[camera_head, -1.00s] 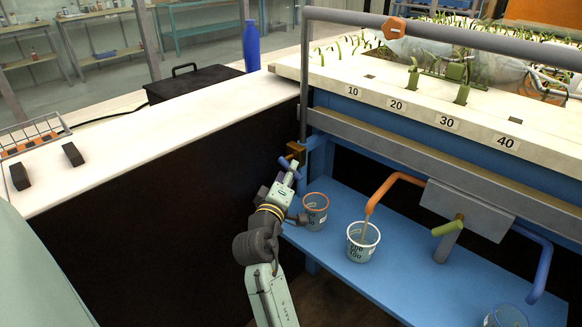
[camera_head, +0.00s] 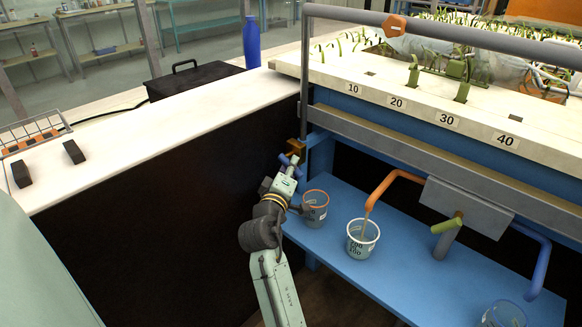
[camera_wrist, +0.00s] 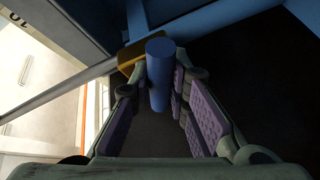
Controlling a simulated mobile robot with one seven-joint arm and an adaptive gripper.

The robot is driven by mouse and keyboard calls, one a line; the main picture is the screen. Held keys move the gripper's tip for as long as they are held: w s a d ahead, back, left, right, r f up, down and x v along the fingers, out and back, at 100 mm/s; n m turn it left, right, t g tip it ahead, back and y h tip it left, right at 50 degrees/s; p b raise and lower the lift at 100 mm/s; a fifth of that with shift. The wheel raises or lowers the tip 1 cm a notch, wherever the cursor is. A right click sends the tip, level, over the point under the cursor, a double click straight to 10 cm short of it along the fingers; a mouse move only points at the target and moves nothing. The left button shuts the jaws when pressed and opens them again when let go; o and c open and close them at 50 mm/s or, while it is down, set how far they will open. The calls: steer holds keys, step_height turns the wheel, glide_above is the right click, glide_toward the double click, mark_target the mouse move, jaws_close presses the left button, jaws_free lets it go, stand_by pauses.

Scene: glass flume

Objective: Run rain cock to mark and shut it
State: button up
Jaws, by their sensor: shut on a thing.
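The rain cock has a brass body (camera_head: 296,147) at the foot of the grey upright pipe, at the left end of the flume, and a blue handle (camera_head: 290,161). My gripper (camera_head: 287,170) is at this handle. In the wrist view the blue handle (camera_wrist: 159,82) stands between the purple-padded fingers of my gripper (camera_wrist: 168,100), with the brass body (camera_wrist: 132,56) just beyond it. The gripper is shut on the handle. The grey pipe (camera_head: 400,31) runs above the planted bed. I cannot make out any rain.
An orange-rimmed beaker (camera_head: 315,211) stands on the blue shelf (camera_head: 400,265) close right of my gripper. A white-rimmed beaker (camera_head: 362,242) stands under the orange spout (camera_head: 388,181), with a thin brownish stream between. Another beaker (camera_head: 505,315) is at lower right. The black counter side (camera_head: 160,245) is left.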

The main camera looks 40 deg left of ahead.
jaws_close()
steer(key=shift+f+b, duration=0.2)
steer(key=shift+b, duration=0.25)
steer(key=shift+f+b, duration=0.1)
steer(key=shift+b, duration=0.35)
steer(key=m+b, duration=0.1)
steer(key=b, duration=0.1)
steer(key=f+m+t+b, duration=0.1)
steer(key=b, duration=0.2)
steer(key=shift+a+y, duration=0.15)
steer(key=shift+y, duration=0.15)
steer(key=m+t+h+b, duration=0.1)
steer(key=m+b, duration=0.3)
steer(key=b, duration=0.4)
steer(key=a+m+t+h+b, duration=0.1)
steer(key=m+t+h+b, duration=0.1)
steer(key=m+b, duration=0.3)
steer(key=a+m+t+h+b, duration=0.1)
steer(key=m+b, duration=0.4)
steer(key=b, duration=0.8)
steer(key=shift+w+a+f+t+h, duration=0.1)
steer(key=shift+a+f+t+h, duration=0.25)
steer(key=shift+t, duration=0.25)
steer(key=shift+r+m+h, duration=0.15)
steer(key=shift+m+h, duration=0.1)
steer(key=shift+m, duration=0.05)
steer(key=o, duration=0.8)
jaws_free()
steer(key=shift+c, duration=0.2)
